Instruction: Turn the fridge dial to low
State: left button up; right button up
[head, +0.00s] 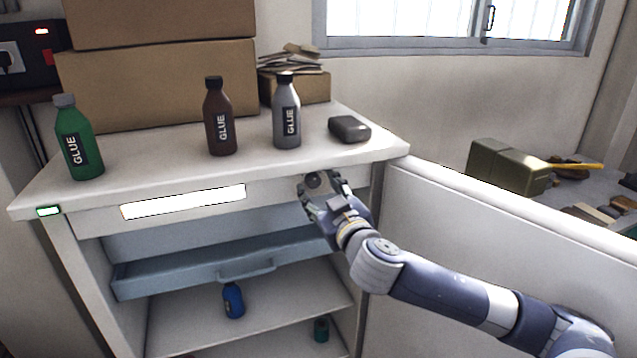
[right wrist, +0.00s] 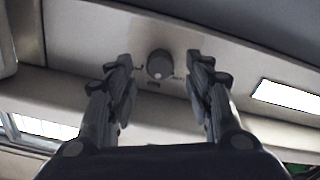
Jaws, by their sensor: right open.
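The fridge (head: 90,223) is a white cabinet with its door (head: 470,235) swung open to the right. Its dial (head: 313,181) is a small dark round knob on the front panel under the top, right of the lit strip. In the right wrist view the dial (right wrist: 160,64) sits between the fingertips, a little beyond them, with a gap on both sides. Small marks around it are too small to read. My right gripper (head: 321,190) is open in front of the dial; it also shows in the right wrist view (right wrist: 160,82). My left gripper is not in view.
Glue bottles in green (head: 78,140), brown (head: 218,120) and grey (head: 286,115) stand on the fridge top, with a dark grey block (head: 349,129). Inside are a blue drawer (head: 190,268) and a blue bottle (head: 233,300). The open door stands beside my right arm.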

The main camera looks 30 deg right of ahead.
jog(key=shift+x, duration=0.8)
jog(key=c, duration=1.1)
jog(key=shift+n, duration=0.3)
jog(key=n+p, duration=0.1)
jog(key=n, duration=0.4)
jog(key=shift+n+p, duration=0.3)
jog(key=shift+p, duration=0.05)
jog(key=n+p, duration=0.1)
jog(key=n, duration=0.4)
jog(key=shift+n+p, duration=0.3)
jog(key=shift+p, duration=0.1)
